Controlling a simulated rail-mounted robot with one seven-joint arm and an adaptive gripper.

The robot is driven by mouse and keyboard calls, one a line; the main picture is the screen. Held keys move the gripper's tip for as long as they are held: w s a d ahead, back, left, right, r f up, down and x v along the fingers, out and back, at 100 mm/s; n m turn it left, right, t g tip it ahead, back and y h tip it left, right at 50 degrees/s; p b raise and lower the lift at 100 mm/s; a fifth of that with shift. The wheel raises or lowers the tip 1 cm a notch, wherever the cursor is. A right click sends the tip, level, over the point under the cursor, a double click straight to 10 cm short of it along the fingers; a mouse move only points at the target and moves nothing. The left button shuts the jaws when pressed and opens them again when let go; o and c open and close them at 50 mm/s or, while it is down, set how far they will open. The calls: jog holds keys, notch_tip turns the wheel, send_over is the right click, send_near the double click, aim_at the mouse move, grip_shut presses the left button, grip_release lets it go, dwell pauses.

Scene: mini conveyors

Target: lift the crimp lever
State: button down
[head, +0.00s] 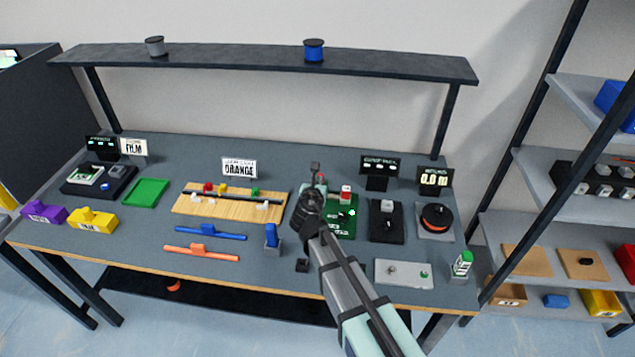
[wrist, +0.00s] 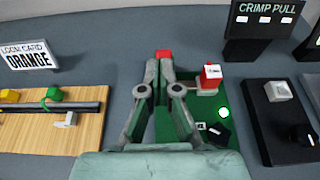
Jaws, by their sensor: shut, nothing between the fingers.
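The crimp fixture is a green board (head: 342,226), also in the wrist view (wrist: 228,158), partly hidden by my gripper.
A black "CRIMP PULL" display (wrist: 264,20) stands behind, to the right. A black unit with a white button (wrist: 280,92) is right of the board. A wooden board with a rail (wrist: 45,135) and an "ORANGE" card (wrist: 28,56) are left. A shelf (head: 260,62) spans above the table's back.

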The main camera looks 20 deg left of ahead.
jog(key=b+v, duration=0.3)
jog(key=v, duration=0.8)
jog(key=shift+r, duration=0.5)
jog(key=shift+s, duration=0.15)
